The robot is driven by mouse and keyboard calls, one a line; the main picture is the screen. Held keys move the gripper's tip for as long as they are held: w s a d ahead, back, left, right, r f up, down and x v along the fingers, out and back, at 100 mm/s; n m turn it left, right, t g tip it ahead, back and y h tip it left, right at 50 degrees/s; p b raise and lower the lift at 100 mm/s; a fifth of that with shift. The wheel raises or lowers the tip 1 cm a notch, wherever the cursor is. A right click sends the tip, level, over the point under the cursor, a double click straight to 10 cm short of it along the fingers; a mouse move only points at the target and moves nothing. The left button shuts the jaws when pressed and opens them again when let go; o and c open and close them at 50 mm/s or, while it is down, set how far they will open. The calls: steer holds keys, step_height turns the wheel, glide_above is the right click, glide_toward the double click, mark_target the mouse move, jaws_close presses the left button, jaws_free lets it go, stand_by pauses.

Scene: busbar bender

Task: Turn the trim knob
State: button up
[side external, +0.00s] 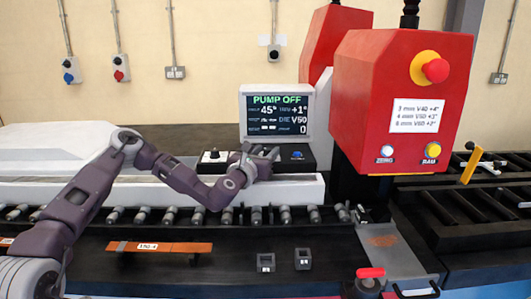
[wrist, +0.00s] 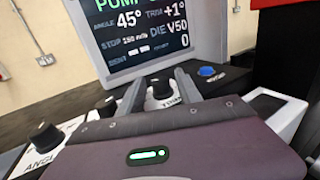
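The trim knob (wrist: 162,89) is a small dark knob with a grey top, on the black control box below the display. In the wrist view it shows between the two fingers of my gripper (wrist: 159,76), with the label partly visible in front of it. The fingers are apart, one on each side, and a gap seems to show beside the knob; contact cannot be made out. In the side view my gripper (side external: 266,152) is over the box and hides the knob. The display (wrist: 150,30) reads TRIM +1°, angle 45°, die V50; the side view shows PUMP OFF.
The angle knob (wrist: 46,136) is left of my gripper, and a blue button (wrist: 207,71) is to the right. The red press head (side external: 400,100) carries a chart, emergency stop (side external: 435,70), ZERO and RAM buttons. A copper bar (side external: 160,247) lies in front.

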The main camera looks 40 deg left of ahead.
jaws_close()
steer(key=shift+a+m+h, duration=0.25)
steer(key=shift+m+h, duration=0.15)
steer(key=shift+h, duration=0.2)
steer(key=shift+d+m+t+h, duration=0.1)
steer(key=shift+m+t+h, duration=0.3)
steer(key=shift+h, duration=0.2)
steer(key=shift+o, duration=1.6)
jaws_free()
steer(key=v, duration=0.7)
steer(key=shift+s, duration=0.1)
